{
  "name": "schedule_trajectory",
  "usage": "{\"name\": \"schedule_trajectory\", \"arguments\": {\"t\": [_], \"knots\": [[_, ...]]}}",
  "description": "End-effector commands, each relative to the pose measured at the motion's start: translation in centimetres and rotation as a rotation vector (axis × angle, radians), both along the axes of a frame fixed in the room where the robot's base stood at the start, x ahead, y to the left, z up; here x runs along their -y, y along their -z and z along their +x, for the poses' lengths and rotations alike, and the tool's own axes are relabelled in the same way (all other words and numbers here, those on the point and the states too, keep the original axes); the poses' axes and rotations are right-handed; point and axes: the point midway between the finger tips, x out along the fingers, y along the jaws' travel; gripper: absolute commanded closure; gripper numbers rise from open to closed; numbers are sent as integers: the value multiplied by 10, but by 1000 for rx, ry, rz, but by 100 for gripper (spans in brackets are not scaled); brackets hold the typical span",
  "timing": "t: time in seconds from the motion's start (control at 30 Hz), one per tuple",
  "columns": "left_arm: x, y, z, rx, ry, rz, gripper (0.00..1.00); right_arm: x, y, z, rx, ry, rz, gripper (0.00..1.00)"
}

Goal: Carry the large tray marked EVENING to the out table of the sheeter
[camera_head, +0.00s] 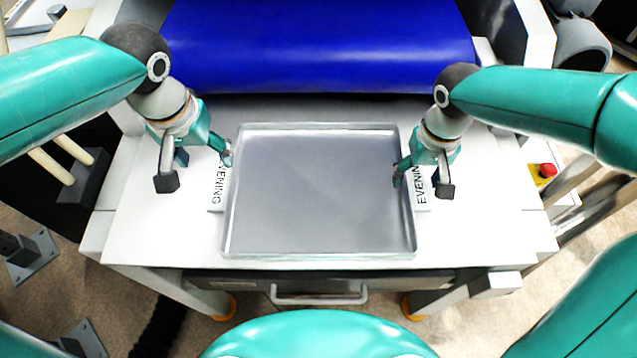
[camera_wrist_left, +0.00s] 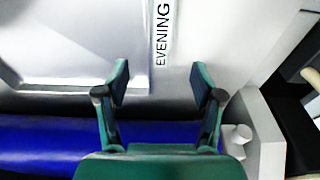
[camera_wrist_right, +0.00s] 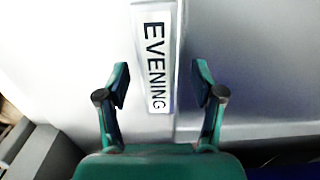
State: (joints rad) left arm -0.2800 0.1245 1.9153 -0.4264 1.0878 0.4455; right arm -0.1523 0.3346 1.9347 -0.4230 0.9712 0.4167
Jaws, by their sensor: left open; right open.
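The large grey metal tray (camera_head: 318,195) lies flat on the white table (camera_head: 480,225) in front of the blue belt. White labels reading EVENING stand at its left side (camera_head: 216,192) and right side (camera_head: 422,190). My left gripper (camera_head: 205,155) is open at the tray's left side, near the back corner; in the left wrist view its open fingers (camera_wrist_left: 160,90) point toward the label and rim. My right gripper (camera_head: 420,175) is open at the right side; in the right wrist view its fingers (camera_wrist_right: 158,88) stand either side of the EVENING label (camera_wrist_right: 157,60). Neither visibly grips the tray.
The blue belt (camera_head: 320,45) of the sheeter runs behind the table. A drawer with a handle (camera_head: 318,295) is under the table's front edge. A red button on a yellow base (camera_head: 546,171) is at the right. White table surface is free on both sides.

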Motion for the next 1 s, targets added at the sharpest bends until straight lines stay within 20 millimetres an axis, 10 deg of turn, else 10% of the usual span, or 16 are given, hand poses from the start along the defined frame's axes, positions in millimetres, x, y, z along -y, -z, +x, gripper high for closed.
{"name": "schedule_trajectory", "arguments": {"t": [0.37, 1.0], "knots": [[0, -25, -4, -1, 1, 0, 33, 0, -15, 1, 4, -1, 0, 33], [0, -24, -4, 0, 0, 0, 33, 0, -116, 1, 2, -1, 0, 33]]}}
